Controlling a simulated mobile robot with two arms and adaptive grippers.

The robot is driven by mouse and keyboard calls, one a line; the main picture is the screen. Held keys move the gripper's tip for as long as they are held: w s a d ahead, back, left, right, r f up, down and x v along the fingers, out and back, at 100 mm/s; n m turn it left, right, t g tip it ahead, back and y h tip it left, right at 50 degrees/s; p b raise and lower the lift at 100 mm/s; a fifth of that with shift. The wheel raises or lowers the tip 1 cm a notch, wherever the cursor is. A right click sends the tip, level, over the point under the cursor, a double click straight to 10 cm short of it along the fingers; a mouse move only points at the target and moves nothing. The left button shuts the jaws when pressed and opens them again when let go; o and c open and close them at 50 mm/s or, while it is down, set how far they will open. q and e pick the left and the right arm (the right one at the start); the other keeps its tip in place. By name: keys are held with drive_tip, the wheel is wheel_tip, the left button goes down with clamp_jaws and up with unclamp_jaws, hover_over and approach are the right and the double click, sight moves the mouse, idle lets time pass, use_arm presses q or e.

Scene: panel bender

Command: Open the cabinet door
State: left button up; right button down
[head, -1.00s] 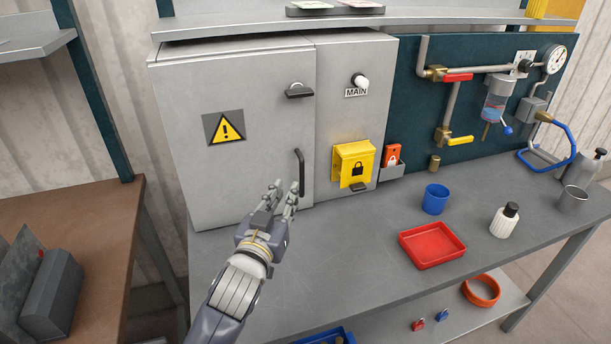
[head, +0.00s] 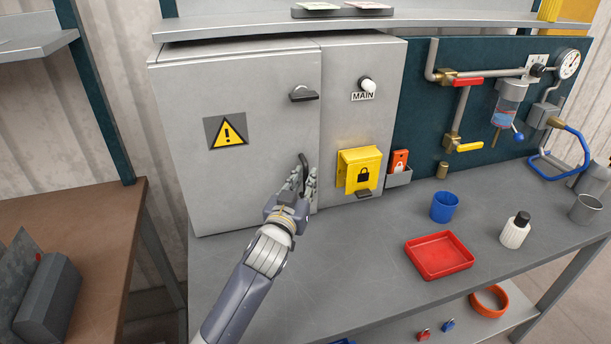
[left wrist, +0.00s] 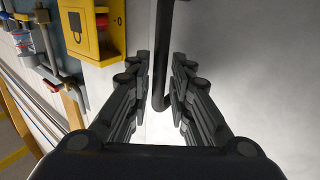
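The grey cabinet door (head: 255,88) is shut, with a yellow warning sign (head: 227,132) on it. A dark latch (head: 303,94) sits near its upper right edge. The dark bar handle (head: 303,159) is at its lower right; only its top shows in the head view. My left gripper (head: 304,180) is at the handle with its fingers pointing at the door. In the left wrist view the handle (left wrist: 162,62) stands between the two open fingers, with a narrow gap on each side. My right gripper is not in view.
A yellow lock box (head: 358,170) and a MAIN switch (head: 366,86) are on the panel right of the door. The bench (head: 330,260) carries a blue cup (head: 444,206), a red tray (head: 439,256) and a white bottle (head: 515,230). The bench before the door is clear.

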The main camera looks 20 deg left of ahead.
use_arm(q)
drive_tip(key=shift+w, duration=0.6)
drive_tip(key=shift+c, duration=0.6)
clamp_jaws()
drive_tip(key=shift+s, duration=0.15)
